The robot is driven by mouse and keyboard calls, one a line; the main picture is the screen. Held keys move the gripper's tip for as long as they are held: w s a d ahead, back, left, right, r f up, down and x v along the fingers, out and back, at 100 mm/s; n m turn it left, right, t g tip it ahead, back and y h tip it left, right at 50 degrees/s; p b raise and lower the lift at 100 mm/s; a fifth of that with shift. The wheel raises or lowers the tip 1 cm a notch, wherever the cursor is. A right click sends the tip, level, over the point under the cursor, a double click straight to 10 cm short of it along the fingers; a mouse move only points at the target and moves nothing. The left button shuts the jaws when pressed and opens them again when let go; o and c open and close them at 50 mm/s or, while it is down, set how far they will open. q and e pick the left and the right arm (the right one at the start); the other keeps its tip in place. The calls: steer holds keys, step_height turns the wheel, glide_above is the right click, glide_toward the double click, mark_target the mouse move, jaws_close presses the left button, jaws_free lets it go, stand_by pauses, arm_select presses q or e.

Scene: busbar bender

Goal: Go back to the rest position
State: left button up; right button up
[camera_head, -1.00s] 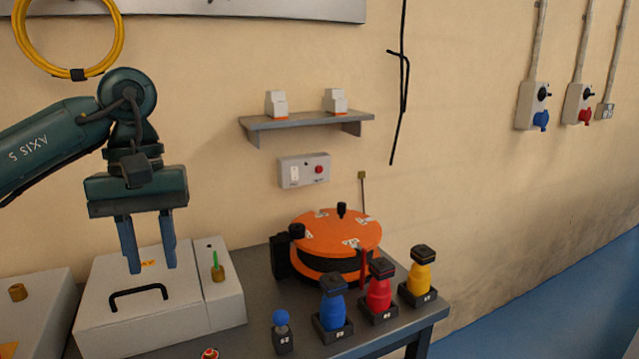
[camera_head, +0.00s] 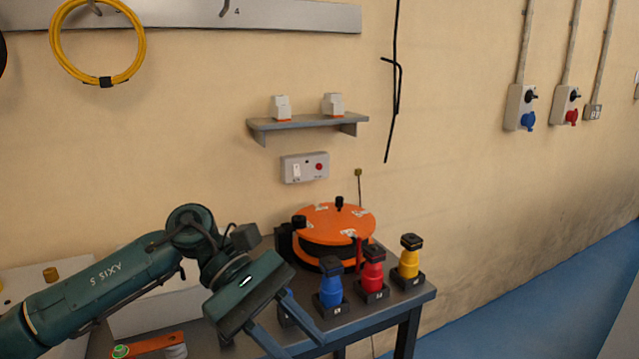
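My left gripper (camera_head: 300,341) is tilted, pointing down and to the right, low over the front of the workbench. Its two blue-grey fingers are apart with nothing visible between them. The fingertips are close to the lower picture edge. The dark green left arm comes in from the lower left and hides part of the white boxes behind it. My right gripper is not in view. The orange round bender (camera_head: 335,222) stands on the grey bench (camera_head: 372,322), behind and to the right of the gripper, apart from it.
Blue (camera_head: 331,290), red (camera_head: 373,274) and yellow (camera_head: 409,262) bottle-shaped pieces stand in black holders along the bench's right side. An orange bar (camera_head: 158,343) lies at lower left. A wall shelf (camera_head: 308,123) hangs above the bench. Blue floor at right is clear.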

arm_select(q)
steer(key=d+r+n+t+h+p, duration=0.25)
steer(key=d+n+h, duration=0.35)
steer(key=n+h, duration=0.75)
steer(key=w+a+f+m+t+y+p, duration=0.1)
steer(key=a+f+m+t+y, duration=0.65)
steer(key=m, duration=0.85)
steer(key=w+a+f+m+t+y+p, duration=0.1)
steer(key=a+f+m+t+y, duration=0.3)
steer(key=f+m+t+y, duration=1)
steer(key=s+a+f+n+g+h, duration=0.1)
steer(key=s+a+f+n+g, duration=0.4)
steer(key=s, duration=0.6)
step_height(320, 180, down, 4)
steer(key=shift+s+a+r+g+p, duration=0.25)
steer(key=shift+a+g, duration=0.2)
steer(key=shift+g, duration=0.65)
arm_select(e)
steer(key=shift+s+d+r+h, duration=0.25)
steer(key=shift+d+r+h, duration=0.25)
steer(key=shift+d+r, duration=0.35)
arm_select(q)
steer(key=shift+n, duration=0.25)
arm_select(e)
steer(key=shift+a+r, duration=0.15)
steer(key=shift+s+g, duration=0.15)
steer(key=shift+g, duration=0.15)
